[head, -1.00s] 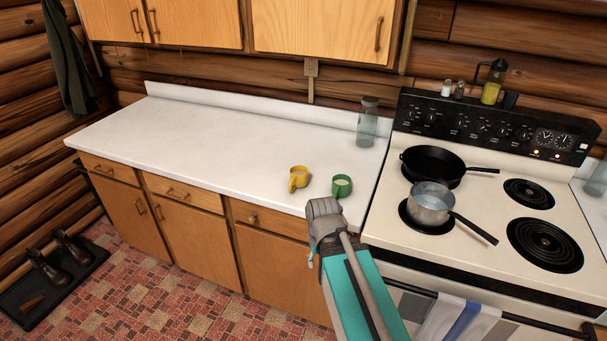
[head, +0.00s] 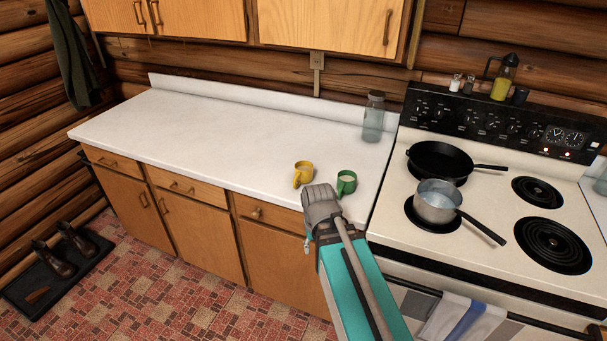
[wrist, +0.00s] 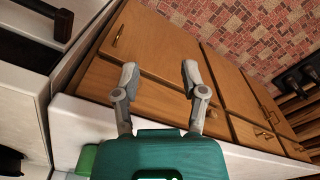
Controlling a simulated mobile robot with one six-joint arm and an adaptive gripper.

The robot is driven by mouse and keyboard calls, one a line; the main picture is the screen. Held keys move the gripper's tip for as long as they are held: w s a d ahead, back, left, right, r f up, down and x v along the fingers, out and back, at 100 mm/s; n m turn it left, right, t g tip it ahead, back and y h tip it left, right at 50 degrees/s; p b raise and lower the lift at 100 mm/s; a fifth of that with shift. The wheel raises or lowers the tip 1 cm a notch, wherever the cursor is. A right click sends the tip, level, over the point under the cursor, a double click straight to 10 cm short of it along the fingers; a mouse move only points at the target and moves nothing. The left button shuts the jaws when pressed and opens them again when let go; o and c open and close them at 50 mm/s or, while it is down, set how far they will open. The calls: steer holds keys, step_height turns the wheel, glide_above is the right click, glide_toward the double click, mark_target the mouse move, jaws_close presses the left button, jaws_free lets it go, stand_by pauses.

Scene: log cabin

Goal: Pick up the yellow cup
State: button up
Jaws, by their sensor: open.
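The yellow cup (head: 304,174) stands upright on the white counter (head: 215,137) near its front edge. The green cup (head: 347,182) stands just to its right, with something pale inside. My gripper (head: 321,199) is at the counter's front edge, just in front of the two cups, and its fingers are hard to make out in the head view. In the wrist view my gripper (wrist: 158,78) is open and empty, its fingers apart in front of the cabinet fronts. A bit of green (wrist: 87,160) shows at the lower left there. The yellow cup is not visible in the wrist view.
A glass jar (head: 373,117) stands at the back right of the counter. The stove (head: 490,190) to the right holds a black skillet (head: 440,160) and a saucepan (head: 437,203). The counter's left part is clear. Cabinets (head: 325,25) hang above.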

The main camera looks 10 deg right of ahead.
steer(key=w+r+m+p, duration=0.1)
steer(key=w+r+p, duration=0.3)
steer(key=w, duration=0.5)
steer(key=w+r+m+p, duration=0.2)
steer(key=w+r+p, duration=0.3)
steer(key=w, duration=0.4)
steer(key=w+r+m+p, duration=0.2)
steer(key=w+r+p, duration=0.3)
steer(key=w, duration=0.5)
steer(key=shift+a+r, duration=0.25)
steer(key=shift+a, duration=0.1)
steer(key=shift+f, duration=0.1)
steer(key=b, duration=0.9)
glide_above(294, 187)
steer(key=f, duration=0.8)
steer(key=shift+w+d+f, duration=0.1)
steer(key=shift+w+f, duration=0.1)
steer(key=shift+w, duration=0.15)
steer(key=shift+f+b, duration=2.4)
steer(key=shift+f, duration=0.2)
jaws_close()
